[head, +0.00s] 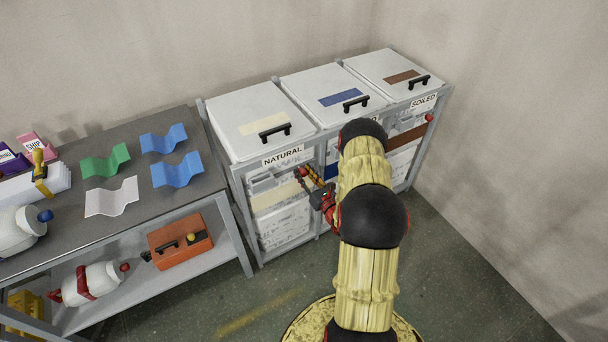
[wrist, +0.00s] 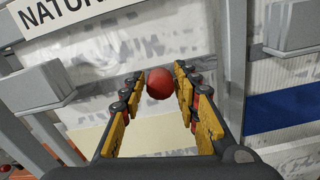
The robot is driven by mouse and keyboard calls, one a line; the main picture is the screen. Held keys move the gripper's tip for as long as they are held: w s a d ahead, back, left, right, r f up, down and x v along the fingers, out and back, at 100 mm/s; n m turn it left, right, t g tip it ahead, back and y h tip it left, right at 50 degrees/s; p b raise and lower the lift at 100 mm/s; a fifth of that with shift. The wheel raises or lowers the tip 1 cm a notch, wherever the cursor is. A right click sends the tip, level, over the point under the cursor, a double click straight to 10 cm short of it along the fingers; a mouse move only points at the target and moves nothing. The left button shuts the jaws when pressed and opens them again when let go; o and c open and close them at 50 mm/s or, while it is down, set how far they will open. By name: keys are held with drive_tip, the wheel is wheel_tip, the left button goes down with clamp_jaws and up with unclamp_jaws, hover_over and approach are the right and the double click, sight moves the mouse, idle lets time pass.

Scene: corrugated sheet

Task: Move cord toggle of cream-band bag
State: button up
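The cord toggle is a red ball (wrist: 160,83) in front of the white bag (wrist: 95,60) in the bin frame labelled NATURAL. The toggle (head: 301,172) also shows small in the head view. The bag's cream band (head: 275,196) crosses its front; the band (wrist: 88,138) is lower left in the wrist view. My gripper (wrist: 160,78) is open, its yellow fingers on either side of the toggle near the tips. A small gap seems to show on each side; I cannot tell how deep the ball sits. In the head view my gripper (head: 309,176) is at the bag's upper right.
Grey frame posts (wrist: 235,60) stand close right of my gripper, with a blue-band bag (wrist: 285,110) beyond. Lidded bins (head: 330,97) line the wall. A brown-band bag (head: 407,136) has its own red toggle (head: 429,117). A workbench (head: 140,220) stands left.

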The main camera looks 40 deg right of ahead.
drive_tip(key=shift+o, duration=0.7)
drive_tip(key=shift+s, duration=0.35)
drive_tip(key=v, duration=1.1)
drive_tip(key=shift+s, duration=0.1)
